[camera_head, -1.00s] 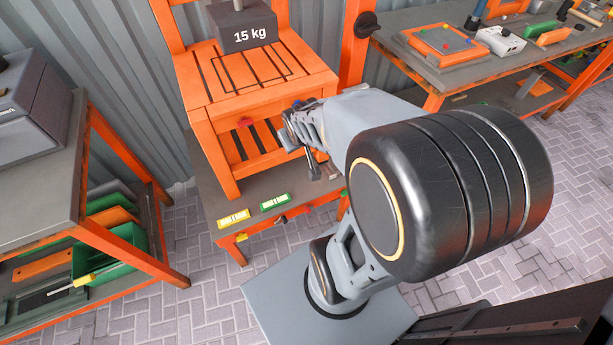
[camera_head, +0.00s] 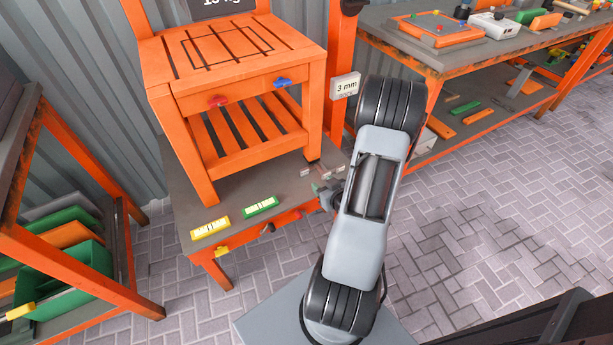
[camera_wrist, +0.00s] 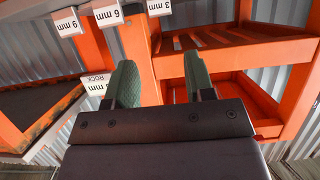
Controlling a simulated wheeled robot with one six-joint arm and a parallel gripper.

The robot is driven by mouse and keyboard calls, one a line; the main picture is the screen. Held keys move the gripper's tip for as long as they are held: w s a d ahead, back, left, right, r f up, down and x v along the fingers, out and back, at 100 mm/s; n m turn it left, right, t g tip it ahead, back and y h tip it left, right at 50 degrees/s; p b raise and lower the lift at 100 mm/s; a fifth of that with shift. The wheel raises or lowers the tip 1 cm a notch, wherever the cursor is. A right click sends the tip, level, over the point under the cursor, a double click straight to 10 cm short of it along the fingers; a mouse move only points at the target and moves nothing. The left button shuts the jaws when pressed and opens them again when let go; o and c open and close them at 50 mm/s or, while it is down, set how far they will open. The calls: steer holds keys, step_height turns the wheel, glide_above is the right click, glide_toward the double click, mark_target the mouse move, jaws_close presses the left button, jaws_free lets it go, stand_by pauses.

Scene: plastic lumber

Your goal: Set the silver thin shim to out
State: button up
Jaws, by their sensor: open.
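My gripper (camera_wrist: 160,73) is open in the wrist view, with two green pads apart and nothing between them. In the head view my gripper (camera_head: 322,188) is at the right front of the low grey table (camera_head: 240,207), partly hidden by my own arm. A small grey tab (camera_head: 268,228) sits at the table's front edge, between a yellow tab (camera_head: 222,251) and a red tab (camera_head: 297,215); it may be the silver thin shim, but it is too small to be sure. I see no shim between the fingers.
An orange chair-like frame (camera_head: 230,75) stands on the low table, with red (camera_head: 218,101) and blue (camera_head: 283,82) knobs. Workbenches stand left and right.

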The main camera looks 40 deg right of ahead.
mark_target(305, 170)
steer(key=b+x, duration=0.2)
steer(key=b, duration=0.2)
steer(key=b+x, duration=0.2)
steer(key=b, duration=0.2)
steer(key=shift+f+b, duration=0.35)
steer(key=shift+b, duration=0.05)
steer(key=b+x, duration=0.1)
steer(key=x, duration=0.4)
steer(key=b+x, duration=0.1)
steer(key=x, duration=0.2)
steer(key=shift+w+r+b, duration=0.25)
steer(key=shift+r+b, duration=0.05)
steer(key=shift+r, duration=0.1)
steer(key=shift+c, duration=0.5)
jaws_close()
